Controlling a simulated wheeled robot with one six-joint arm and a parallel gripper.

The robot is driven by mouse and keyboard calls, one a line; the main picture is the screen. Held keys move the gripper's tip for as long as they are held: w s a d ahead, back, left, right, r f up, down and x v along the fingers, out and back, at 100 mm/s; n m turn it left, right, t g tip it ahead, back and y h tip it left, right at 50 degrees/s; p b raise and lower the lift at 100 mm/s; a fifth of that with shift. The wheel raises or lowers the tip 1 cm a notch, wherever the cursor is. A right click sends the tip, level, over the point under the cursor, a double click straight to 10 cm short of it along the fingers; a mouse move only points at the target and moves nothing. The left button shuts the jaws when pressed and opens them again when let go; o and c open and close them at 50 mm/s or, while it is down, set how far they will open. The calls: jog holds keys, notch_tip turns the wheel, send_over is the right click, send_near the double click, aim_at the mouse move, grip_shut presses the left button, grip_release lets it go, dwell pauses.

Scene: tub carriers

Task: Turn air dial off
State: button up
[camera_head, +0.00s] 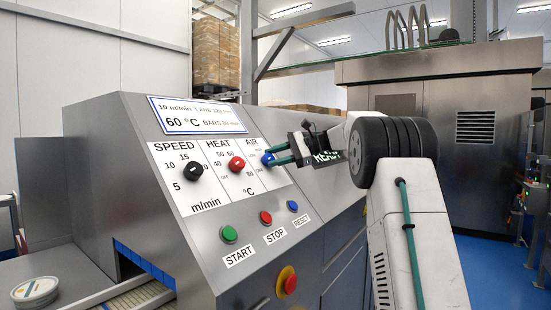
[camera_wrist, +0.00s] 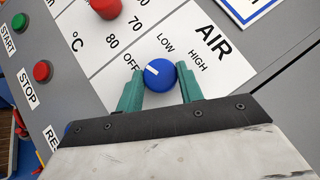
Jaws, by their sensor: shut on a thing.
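The blue AIR dial (camera_head: 267,159) is at the right end of the dial row on the sloped control panel. In the wrist view the dial (camera_wrist: 159,75) shows a white pointer mark aimed left and slightly up, roughly toward the OFF label (camera_wrist: 131,62). LOW is above it and HIGH is to its right. My gripper (camera_head: 276,154) reaches in from the right, and its teal fingers stand on both sides of the dial. In the wrist view my gripper (camera_wrist: 160,83) is shut on the dial.
The red HEAT dial (camera_head: 236,164) and black SPEED dial (camera_head: 193,171) are to the left. Below are the green START (camera_head: 228,234), red STOP (camera_head: 265,217) and blue RESET (camera_head: 292,205) buttons. A red emergency knob (camera_head: 288,281) sits lower. A white tub (camera_head: 35,291) stands at lower left.

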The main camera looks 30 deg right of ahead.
dwell(0.4)
jog(key=o, duration=1)
jog(key=v, duration=0.7)
jog(key=shift+d, duration=0.4)
jog(key=shift+s+a+r, duration=0.1)
jog(key=shift+a+r, duration=0.05)
